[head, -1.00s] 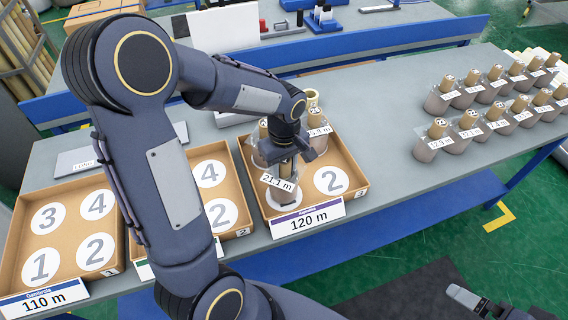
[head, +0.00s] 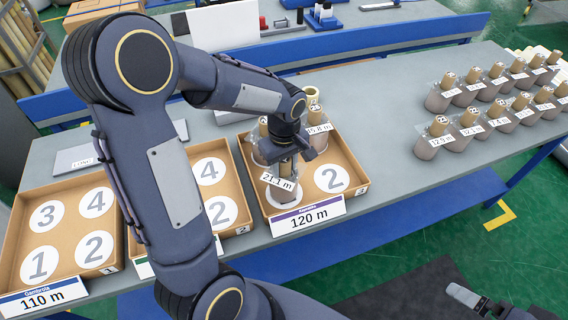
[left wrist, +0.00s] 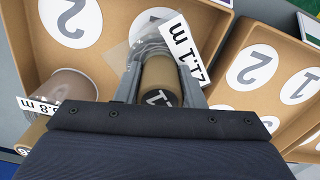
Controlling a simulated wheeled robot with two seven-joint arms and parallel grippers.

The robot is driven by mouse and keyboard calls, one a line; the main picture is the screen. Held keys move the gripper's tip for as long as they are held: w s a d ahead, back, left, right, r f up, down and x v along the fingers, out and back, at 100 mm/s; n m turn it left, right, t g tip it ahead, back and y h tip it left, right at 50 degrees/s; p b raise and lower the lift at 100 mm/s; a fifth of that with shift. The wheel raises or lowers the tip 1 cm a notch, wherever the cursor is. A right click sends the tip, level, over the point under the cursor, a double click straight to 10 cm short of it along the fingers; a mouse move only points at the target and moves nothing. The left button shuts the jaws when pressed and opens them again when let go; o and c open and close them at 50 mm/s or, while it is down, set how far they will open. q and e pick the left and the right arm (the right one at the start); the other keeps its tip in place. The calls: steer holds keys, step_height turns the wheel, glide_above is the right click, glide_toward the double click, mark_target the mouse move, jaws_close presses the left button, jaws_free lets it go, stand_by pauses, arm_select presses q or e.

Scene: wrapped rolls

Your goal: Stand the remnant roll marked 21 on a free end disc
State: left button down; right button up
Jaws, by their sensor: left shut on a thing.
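My left gripper (head: 290,150) is shut on the remnant roll (head: 284,190), a short grey wrapped roll with a brown core and a tag reading 21.1 m. The roll is upright at the front left place of the 120 m tray (head: 350,163). A white end disc shows under and around its base (head: 283,207); I cannot tell whether they touch. In the left wrist view the core (left wrist: 160,82) is between the fingers, its number partly hidden. Disc 2 (head: 331,180) beside it is bare. A grey part of my right gripper (head: 466,297) shows at the lower right.
Two wrapped rolls stand at the back of this tray, one tagged 15.8 m (head: 317,129); my arm partly hides the other. The 110 m tray (head: 113,271) has bare discs, as does the partly hidden middle tray (head: 243,212). Several rolls (head: 437,140) stand in rows at right.

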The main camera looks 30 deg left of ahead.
arm_select(q)
steer(key=shift+f, duration=0.25)
steer(key=c, duration=0.9)
jaws_free()
steer(key=shift+o, duration=0.2)
steer(key=shift+r, duration=0.1)
step_height(320, 180, up, 7)
steer(key=shift+r, duration=0.35)
